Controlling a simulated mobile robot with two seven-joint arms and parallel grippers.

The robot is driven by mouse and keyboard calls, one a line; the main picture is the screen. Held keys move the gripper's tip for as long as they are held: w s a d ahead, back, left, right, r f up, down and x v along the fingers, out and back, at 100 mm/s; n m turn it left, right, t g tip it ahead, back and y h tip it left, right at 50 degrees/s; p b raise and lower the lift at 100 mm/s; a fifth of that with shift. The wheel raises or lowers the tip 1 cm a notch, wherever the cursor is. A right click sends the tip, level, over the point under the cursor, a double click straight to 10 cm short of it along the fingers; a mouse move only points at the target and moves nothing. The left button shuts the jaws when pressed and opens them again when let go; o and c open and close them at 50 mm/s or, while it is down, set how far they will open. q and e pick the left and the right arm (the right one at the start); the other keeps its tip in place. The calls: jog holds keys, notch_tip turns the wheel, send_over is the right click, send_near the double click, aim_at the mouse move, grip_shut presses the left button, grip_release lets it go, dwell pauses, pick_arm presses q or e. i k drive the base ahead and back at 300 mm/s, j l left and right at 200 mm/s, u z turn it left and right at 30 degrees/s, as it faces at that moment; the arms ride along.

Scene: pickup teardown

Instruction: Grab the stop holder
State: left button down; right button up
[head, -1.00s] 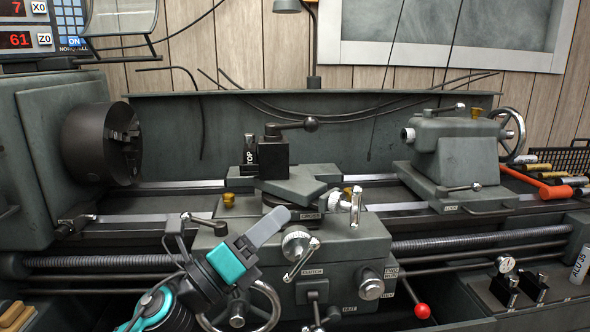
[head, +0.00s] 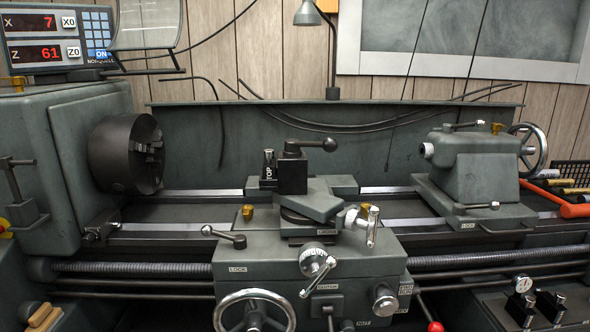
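The stop holder (head: 268,169) looks like a small black block with white lettering, of which "TOP" can be read. It stands upright at the left side of the black tool post (head: 293,172) on the lathe's cross slide. Whether it touches the tool post is hard to tell. The tool post has a lever with a black ball knob (head: 330,145) above it. Neither of my grippers is in the head view.
The chuck (head: 127,153) is left of the tool post and the tailstock (head: 468,165) is right of it. Carriage handles (head: 316,268) and a handwheel (head: 254,310) stick out in front.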

aim_at(269, 163)
jog(key=u, duration=0.85)
jog(key=i+j+u, duration=0.1)
jog(key=j+u, duration=0.25)
jog(key=i+j+u, duration=0.1)
jog(key=j+u, duration=0.25)
jog(key=i+j, duration=0.2)
jog(key=j, duration=0.15)
